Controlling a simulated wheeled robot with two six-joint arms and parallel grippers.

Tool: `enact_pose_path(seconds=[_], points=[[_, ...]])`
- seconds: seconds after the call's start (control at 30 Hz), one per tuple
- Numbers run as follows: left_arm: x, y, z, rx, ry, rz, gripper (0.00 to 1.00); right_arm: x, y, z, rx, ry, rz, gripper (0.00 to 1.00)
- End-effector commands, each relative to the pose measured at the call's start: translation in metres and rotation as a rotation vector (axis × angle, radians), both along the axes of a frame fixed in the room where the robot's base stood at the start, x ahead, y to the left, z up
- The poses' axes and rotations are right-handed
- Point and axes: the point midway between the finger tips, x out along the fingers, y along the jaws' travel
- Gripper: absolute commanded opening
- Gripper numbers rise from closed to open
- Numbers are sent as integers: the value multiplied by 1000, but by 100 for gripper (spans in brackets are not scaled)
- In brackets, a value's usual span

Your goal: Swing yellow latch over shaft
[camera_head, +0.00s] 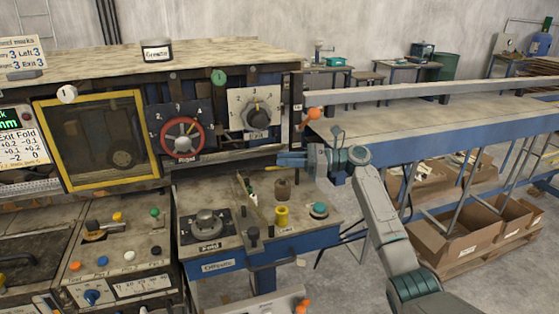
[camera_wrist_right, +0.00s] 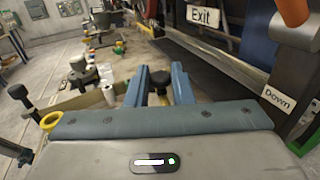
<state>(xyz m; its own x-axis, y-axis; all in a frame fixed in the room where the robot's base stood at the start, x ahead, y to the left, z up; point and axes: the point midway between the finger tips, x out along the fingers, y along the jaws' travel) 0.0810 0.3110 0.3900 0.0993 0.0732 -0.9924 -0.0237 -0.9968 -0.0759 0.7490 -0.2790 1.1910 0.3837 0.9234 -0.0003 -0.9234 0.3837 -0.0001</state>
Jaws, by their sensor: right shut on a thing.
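My right gripper (camera_head: 287,160) reaches in from the right, just below the Exit dial at the end of the machine. In the right wrist view its blue fingers (camera_wrist_right: 158,84) are on either side of a dark round knob (camera_wrist_right: 158,98), shut on it. The knob is hidden in the head view. I cannot clearly identify the yellow latch or the shaft. My left gripper is not in view.
An orange-tipped lever (camera_head: 312,114) is just above my right gripper. A long outfeed table (camera_head: 420,115) extends right, with cardboard boxes (camera_head: 450,240) beneath.

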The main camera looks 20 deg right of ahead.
Motion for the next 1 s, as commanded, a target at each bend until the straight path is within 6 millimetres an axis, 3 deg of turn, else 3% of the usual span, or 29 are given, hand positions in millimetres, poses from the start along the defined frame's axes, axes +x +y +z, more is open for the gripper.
enact_pose_path(seconds=[0.37, 0.4, 0.5, 0.83, 1.0], points=[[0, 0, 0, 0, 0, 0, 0, -1, -2, 1, 0, -1, 1, 0], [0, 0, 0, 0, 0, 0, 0, 0, -2, 1, 0, -1, 1, 25], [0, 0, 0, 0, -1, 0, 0, -1, -2, 1, 0, -1, 1, 41], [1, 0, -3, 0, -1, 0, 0, 0, -2, 3, 0, -1, 2, 41], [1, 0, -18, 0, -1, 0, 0, 0, -3, 23, -2, -7, 2, 41]])
